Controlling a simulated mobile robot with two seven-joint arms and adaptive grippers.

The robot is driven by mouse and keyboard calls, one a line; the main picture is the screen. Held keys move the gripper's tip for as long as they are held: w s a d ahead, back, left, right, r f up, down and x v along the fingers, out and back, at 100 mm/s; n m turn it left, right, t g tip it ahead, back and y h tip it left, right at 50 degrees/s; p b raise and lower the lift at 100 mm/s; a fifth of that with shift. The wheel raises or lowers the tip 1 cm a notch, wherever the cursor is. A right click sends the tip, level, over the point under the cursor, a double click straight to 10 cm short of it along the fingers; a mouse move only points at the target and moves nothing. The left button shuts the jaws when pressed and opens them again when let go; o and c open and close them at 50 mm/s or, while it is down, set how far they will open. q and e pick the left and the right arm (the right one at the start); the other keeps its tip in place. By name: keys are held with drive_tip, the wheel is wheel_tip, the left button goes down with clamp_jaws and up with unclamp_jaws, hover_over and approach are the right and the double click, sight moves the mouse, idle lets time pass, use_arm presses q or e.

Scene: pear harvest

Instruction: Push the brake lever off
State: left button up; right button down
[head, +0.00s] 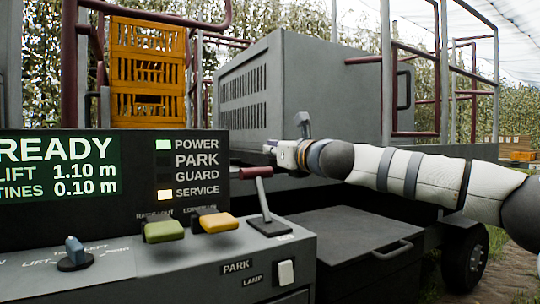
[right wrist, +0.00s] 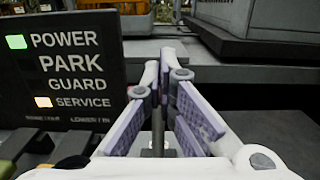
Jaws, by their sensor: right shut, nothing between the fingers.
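The brake lever (head: 264,203) is a grey shaft with a dark red crossbar handle, rising from a slotted base at the console's right end, near the PARK label (head: 237,267). My right gripper (head: 270,149) reaches in from the right and is just above and right of the handle in the picture; I cannot tell whether they touch. In the right wrist view its fingers (right wrist: 158,70) are together at the tips with nothing held. A dark upright piece shows between the finger bases there; I cannot tell whether it is the lever. My left gripper is not in view.
The display panel (head: 120,137) reads READY, with POWER and SERVICE lit and PARK and GUARD dark. A grey housing (head: 310,95) stands behind.

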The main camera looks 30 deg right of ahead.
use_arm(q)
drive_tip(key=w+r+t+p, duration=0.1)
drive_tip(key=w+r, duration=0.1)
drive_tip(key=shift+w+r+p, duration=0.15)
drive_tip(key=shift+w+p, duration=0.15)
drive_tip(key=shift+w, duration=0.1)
use_arm(e)
drive_tip(key=s+r, duration=0.5)
drive_tip(key=s, duration=0.1)
drive_tip(key=shift+d+r, duration=0.3)
drive_tip(key=shift+s, duration=0.1)
